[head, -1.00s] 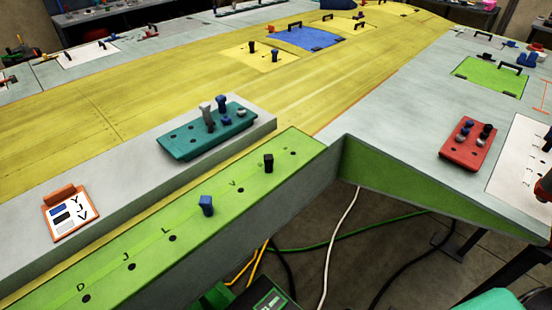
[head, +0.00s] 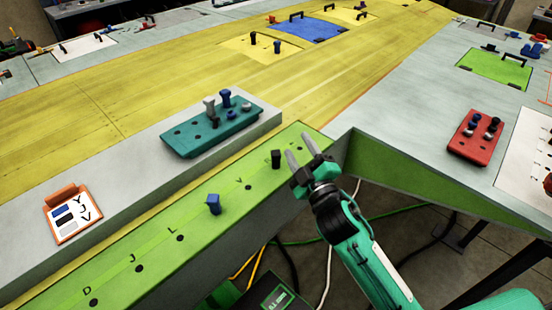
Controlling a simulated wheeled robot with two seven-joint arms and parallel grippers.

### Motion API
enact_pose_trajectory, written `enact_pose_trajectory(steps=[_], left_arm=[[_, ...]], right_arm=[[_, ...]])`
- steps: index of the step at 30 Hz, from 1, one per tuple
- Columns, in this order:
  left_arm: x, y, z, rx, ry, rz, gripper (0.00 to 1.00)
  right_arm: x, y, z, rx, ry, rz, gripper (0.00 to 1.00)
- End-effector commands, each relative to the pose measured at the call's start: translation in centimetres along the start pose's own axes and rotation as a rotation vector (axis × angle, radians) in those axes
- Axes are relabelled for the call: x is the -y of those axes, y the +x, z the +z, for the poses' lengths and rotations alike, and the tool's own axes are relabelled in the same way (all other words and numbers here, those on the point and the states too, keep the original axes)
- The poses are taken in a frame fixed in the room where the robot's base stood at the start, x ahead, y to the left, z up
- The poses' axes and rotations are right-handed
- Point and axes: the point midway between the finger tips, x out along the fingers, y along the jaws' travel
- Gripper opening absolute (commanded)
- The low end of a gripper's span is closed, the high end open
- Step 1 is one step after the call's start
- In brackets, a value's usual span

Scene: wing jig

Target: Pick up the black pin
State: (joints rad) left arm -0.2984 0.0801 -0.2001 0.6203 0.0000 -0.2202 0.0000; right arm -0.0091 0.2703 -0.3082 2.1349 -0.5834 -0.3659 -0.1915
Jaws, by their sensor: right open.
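A black pin (head: 276,159) stands upright in the green strip (head: 124,252), near its far right end. A blue pin (head: 213,204) stands in the same strip, to the left and nearer. My right gripper (head: 301,147) is open and empty, just right of the black pin and apart from it, over the strip's end. Its fingers point up and away in the picture. My left gripper is not in view.
A teal tray (head: 186,148) with blue, grey and white pins sits on the grey ledge behind the strip. A card (head: 70,213) stands left on that ledge. A red tray (head: 467,152) with pins lies right. Cables hang below the strip's edge.

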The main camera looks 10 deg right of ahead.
Motion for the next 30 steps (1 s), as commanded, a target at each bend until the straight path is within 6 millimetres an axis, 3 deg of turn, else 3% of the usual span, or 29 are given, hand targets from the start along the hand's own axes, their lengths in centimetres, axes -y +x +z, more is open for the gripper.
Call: enact_pose_trajectory(steps=[3,6,12,15,19,22,26,30], left_arm=[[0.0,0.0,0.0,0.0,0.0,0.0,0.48],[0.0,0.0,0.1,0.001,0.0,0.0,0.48],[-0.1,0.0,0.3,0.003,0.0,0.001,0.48],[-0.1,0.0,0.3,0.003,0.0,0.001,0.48],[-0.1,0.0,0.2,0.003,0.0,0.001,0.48],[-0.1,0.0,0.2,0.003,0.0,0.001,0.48],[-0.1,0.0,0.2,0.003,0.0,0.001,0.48],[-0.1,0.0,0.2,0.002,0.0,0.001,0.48]], right_arm=[[-2.6,2.6,-5.3,-0.251,-0.189,0.095,0.49],[-3.7,3.7,-9.6,-0.461,-0.357,0.161,0.49],[-3.6,3.9,-16.4,-0.868,-0.713,0.249,0.49],[-2.7,3.5,-18.4,-1.065,-0.898,0.265,0.49],[-1.2,3.0,-19.3,-1.312,-1.144,0.253,0.49],[-0.1,2.9,-18.6,-1.494,-1.332,0.21,0.49],[0.6,3.2,-16.1,-1.713,-1.569,0.104,0.49],[-0.5,4.0,-12.0,-1.921,-1.802,-0.084,0.49]])
